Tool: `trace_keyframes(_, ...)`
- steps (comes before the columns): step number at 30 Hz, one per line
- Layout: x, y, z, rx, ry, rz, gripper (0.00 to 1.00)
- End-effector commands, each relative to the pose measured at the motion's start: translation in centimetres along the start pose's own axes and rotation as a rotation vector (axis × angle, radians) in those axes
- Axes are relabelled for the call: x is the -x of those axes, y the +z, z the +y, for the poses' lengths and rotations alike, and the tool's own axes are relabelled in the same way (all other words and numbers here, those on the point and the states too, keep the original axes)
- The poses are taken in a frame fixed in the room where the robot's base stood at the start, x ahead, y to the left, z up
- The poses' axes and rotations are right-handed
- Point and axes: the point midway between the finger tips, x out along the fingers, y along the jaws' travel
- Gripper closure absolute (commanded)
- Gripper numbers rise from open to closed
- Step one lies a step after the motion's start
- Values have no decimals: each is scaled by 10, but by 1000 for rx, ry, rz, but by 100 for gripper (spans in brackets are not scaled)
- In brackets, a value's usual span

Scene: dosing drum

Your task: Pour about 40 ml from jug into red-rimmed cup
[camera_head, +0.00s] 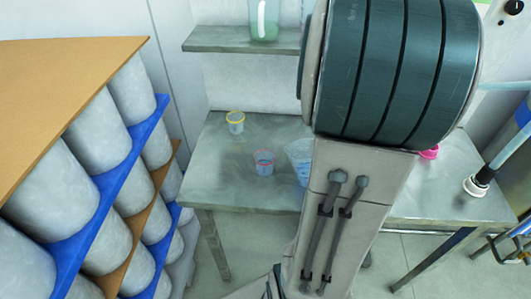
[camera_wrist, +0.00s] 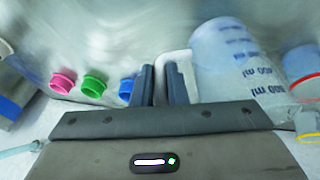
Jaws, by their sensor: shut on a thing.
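My gripper (camera_wrist: 162,84) is shut on the handle of the jug. The jug (camera_wrist: 225,62) is clear, with blue ml marks, and stands to the right of the fingers in the wrist view. In the head view the jug (camera_head: 299,158) is partly hidden behind my arm, and my gripper is hidden. The red-rimmed cup (camera_head: 264,164) is translucent and upright on the table, just left of the jug. It also shows in the wrist view (camera_wrist: 302,65), cut by the right edge. I cannot tell the liquid levels or whether the jug touches the table.
A yellow-rimmed cup (camera_head: 235,125) stands behind and left of the red-rimmed cup. A shelf (camera_head: 240,40) is above the table. A rack of drums (camera_head: 105,130) fills the left.

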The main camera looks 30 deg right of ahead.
Motion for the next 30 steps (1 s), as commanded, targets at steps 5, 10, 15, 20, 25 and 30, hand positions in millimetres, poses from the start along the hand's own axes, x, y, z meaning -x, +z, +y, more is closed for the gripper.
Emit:
trace_keyframes(5,-6,3,6,-27,-40,14,100)
trace_keyframes(10,-10,6,8,-37,-66,15,100)
trace_keyframes(15,-13,8,10,-48,-91,20,100)
trace_keyframes(20,-16,8,11,-56,-114,31,100)
trace_keyframes(25,-24,12,13,-71,-142,34,100)
trace_keyframes(30,-28,14,14,-84,-178,44,100)
